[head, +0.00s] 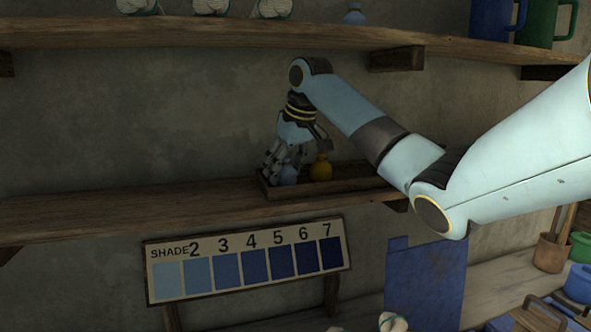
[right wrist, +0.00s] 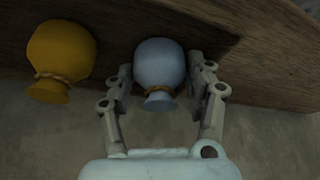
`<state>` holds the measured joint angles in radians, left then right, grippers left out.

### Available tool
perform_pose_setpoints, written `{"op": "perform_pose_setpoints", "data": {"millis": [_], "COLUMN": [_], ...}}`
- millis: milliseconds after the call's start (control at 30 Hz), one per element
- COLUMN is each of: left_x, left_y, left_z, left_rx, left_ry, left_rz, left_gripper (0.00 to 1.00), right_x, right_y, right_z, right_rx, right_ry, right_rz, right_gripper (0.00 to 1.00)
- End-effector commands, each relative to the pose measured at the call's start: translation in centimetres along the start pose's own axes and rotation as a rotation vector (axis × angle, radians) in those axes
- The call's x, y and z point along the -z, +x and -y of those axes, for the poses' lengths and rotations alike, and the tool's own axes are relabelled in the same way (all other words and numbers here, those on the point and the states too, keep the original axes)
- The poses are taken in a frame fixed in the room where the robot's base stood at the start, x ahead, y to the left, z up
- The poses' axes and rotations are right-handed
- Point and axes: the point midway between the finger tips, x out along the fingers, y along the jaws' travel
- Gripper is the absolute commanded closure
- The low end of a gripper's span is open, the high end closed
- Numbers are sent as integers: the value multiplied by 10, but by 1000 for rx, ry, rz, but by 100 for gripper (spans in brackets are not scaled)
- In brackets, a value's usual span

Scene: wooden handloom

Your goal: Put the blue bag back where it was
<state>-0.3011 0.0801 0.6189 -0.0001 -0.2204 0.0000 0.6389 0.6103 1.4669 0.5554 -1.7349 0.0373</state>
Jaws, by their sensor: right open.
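A light blue bag (head: 289,175) stands in a shallow wooden tray (head: 350,186) on the lower shelf, partly hidden by my fingers. In the right wrist view the blue bag (right wrist: 160,64) shows whole, with its tied neck toward me. My right gripper (head: 284,160) is open, with one finger on each side of this bag. I cannot tell whether the fingers touch it. My left gripper is not in view.
A yellow bag (head: 321,168) stands in the tray close to the blue one and my fingers. The upper shelf (head: 230,34) holds white bundles (head: 272,9) and a blue mug (head: 491,20). A shade chart (head: 246,262) stands below. The lower shelf (head: 120,208) is bare left of the tray.

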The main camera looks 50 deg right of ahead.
Motion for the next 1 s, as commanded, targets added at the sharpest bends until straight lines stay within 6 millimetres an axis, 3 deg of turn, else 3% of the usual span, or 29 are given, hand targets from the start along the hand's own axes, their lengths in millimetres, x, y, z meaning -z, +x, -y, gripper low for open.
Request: {"op": "perform_pose_setpoints", "data": {"millis": [167, 400, 600, 1000], "left_x": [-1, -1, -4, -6], "left_y": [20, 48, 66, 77], "left_z": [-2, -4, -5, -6], "left_rx": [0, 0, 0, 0], "left_ry": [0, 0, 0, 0], "left_rz": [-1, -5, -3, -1], "left_gripper": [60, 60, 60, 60], "right_x": [0, -56, -91, -111], "right_y": [-24, -47, -63, -75], "right_z": [-1, -4, -2, 0], "right_rx": [-2, -11, -9, -1], "right_ry": [-1, -5, -4, -1], "right_rz": [-8, -1, 1, -1], "right_gripper": [45, 45, 45, 45]}}
